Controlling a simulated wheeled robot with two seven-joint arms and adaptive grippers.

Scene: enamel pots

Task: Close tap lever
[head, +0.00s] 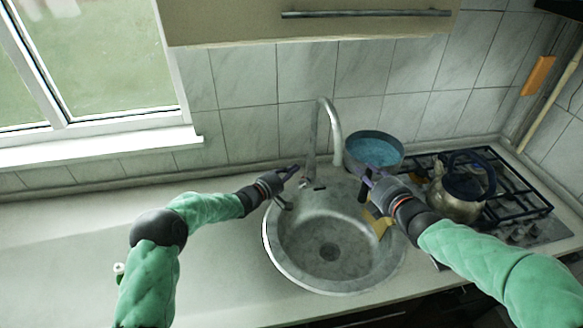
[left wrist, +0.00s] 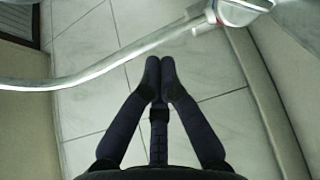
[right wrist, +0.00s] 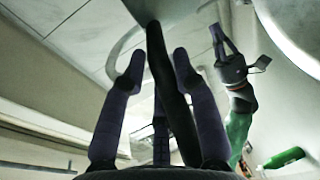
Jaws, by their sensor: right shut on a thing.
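The grey tap (head: 327,112) arches up behind the sink. Its spout also crosses the left wrist view (left wrist: 100,68), where the tap body with a red mark (left wrist: 238,12) shows at the top. I cannot clearly make out the lever's position. My left gripper (head: 296,168) is shut and empty, just left of the tap base; its fingertips meet in the left wrist view (left wrist: 160,62). My right gripper (head: 365,178) is shut on the dark handle (right wrist: 170,90) of a pot. The pot (head: 373,150), blue inside, is right of the spout.
The round sink (head: 330,252) lies below both grippers, with a yellowish item (head: 378,224) at its right side. A kettle (head: 460,192) stands on the gas hob (head: 525,205) at right. The counter (head: 60,235) at left is largely clear. Tiled wall is close behind.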

